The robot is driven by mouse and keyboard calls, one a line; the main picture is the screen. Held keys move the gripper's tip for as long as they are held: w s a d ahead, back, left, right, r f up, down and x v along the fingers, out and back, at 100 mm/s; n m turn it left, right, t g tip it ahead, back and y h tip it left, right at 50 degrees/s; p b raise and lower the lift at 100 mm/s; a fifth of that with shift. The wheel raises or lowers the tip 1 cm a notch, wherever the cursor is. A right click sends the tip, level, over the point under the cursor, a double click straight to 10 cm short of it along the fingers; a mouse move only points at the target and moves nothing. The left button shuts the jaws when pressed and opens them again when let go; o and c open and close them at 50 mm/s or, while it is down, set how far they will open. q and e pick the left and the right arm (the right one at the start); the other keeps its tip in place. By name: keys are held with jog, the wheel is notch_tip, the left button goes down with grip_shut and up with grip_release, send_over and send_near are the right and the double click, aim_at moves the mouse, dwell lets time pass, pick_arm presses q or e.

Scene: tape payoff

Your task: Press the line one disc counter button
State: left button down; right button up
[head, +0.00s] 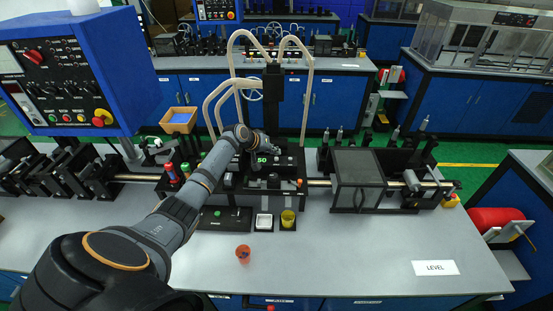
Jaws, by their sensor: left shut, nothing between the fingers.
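A small counter display (263,160) with a green number that looks like 50 sits on the front of the dark machine in the middle of the head view. My left arm reaches up from the lower left, and my left gripper (272,150) is shut and empty, right by the top of this display. I cannot tell whether its fingertips touch anything. The counter's button is not clear in the picture; the gripper may be covering it. My right gripper is not in view.
A blue control box (75,75) with several buttons stands at the upper left. A dark box-like unit (358,180) is on the shaft at right.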

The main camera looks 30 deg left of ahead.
aim_at(275, 160)
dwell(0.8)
pick_arm(q)
jog(key=shift+f, duration=0.4)
jog(key=shift+f+b, duration=0.5)
jog(key=shift+b, duration=0.05)
dwell(0.5)
jog(key=shift+r+p, duration=0.8)
jog(key=shift+r, duration=0.15)
notch_tip(275, 160, up, 5)
jog(key=p, duration=0.4)
dwell(0.3)
